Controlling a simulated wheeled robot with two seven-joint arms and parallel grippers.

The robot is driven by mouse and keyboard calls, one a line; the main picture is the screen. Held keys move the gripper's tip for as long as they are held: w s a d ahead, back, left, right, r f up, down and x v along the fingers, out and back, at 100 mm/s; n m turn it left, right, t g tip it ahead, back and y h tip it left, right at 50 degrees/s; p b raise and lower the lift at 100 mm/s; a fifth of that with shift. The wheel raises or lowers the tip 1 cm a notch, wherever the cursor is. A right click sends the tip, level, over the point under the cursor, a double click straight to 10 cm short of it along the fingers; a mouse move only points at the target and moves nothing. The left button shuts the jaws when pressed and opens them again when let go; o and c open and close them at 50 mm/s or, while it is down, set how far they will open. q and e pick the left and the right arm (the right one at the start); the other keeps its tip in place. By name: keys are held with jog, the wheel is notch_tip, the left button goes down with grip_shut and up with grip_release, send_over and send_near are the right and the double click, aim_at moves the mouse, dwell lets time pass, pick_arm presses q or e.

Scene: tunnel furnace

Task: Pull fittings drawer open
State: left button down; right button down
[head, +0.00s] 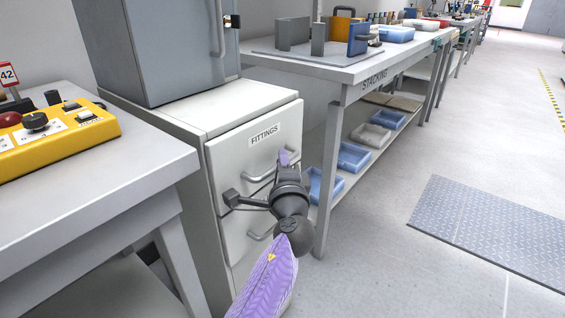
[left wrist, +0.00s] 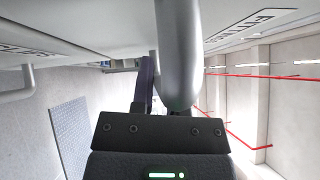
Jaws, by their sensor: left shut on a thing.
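The fittings drawer (head: 230,150) is the upper drawer of a white cabinet, with a "FITTINGS" label (head: 264,135) on its front. Its grey bar handle (head: 258,179) is partly hidden by my left gripper (head: 286,160), which comes in from the front. In the left wrist view the handle (left wrist: 179,50) runs large down the middle between the gripper's fingers; one purple finger (left wrist: 146,80) shows left of it and the other is mostly hidden. The gripper is shut on the handle. I cannot tell whether the drawer stands slightly out. My right gripper is out of view.
A lower drawer handle (head: 262,232) sits below my gripper. A grey bench with a yellow control box (head: 60,135) stands left. A grey locker (head: 155,50) stands on the cabinet. The stacking bench (head: 340,70) stands right. Floor ahead of the drawer, toward the metal plate (head: 490,228), is clear.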

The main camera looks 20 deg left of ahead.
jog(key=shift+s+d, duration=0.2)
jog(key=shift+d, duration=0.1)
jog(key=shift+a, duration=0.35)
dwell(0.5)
